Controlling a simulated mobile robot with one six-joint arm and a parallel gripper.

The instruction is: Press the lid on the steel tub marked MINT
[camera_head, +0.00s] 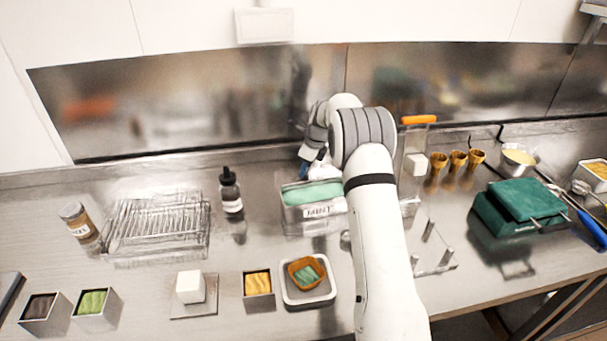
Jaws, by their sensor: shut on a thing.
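The steel tub marked MINT (318,211) stands on the counter left of my forearm. Its label faces me, pale green ice cream (306,194) shows at its open top, and my arm hides its right end. I see no lid on the visible part. My gripper (313,158) shows only in small part, behind and above the tub, below my wrist. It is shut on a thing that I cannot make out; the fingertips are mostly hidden. A whitish shape (322,171) shows just above the tub's back edge.
A black-capped bottle (231,192) and a wire rack (158,226) stand left of the tub. Right are a peg stand (436,259), cones (457,162) and a green machine (520,207).

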